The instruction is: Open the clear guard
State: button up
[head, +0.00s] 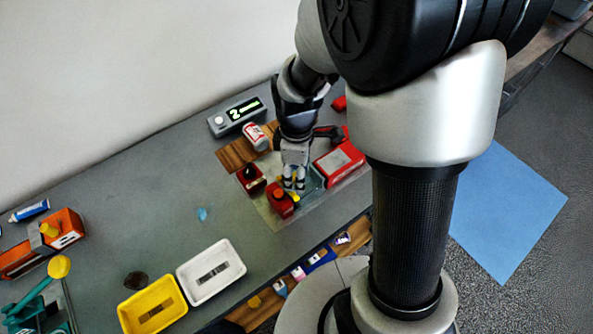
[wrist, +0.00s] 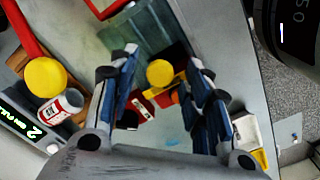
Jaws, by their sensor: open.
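The clear guard (wrist: 150,28) is a greenish see-through panel at the top of the wrist view. In the head view the guard (head: 313,184) shows partly behind my gripper, beside a red machine (head: 340,163). My gripper (head: 292,185) points down over this station. In the wrist view my gripper (wrist: 162,100) is open, its blue and black fingers spread with nothing held. A round yellow knob (wrist: 160,73) shows between the fingers, near the guard's lower edge. I cannot tell whether any finger touches the guard or the knob.
A red and white can (head: 256,136) and a display unit (head: 238,116) showing 2 stand behind. A white tray (head: 236,276) and a yellow tray (head: 126,315) lie at the front. An orange machine (head: 66,228) stands far left. The grey table's middle left is mostly clear.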

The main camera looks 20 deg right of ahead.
jog(key=shift+c, duration=0.3)
grip_shut()
dwell(0.4)
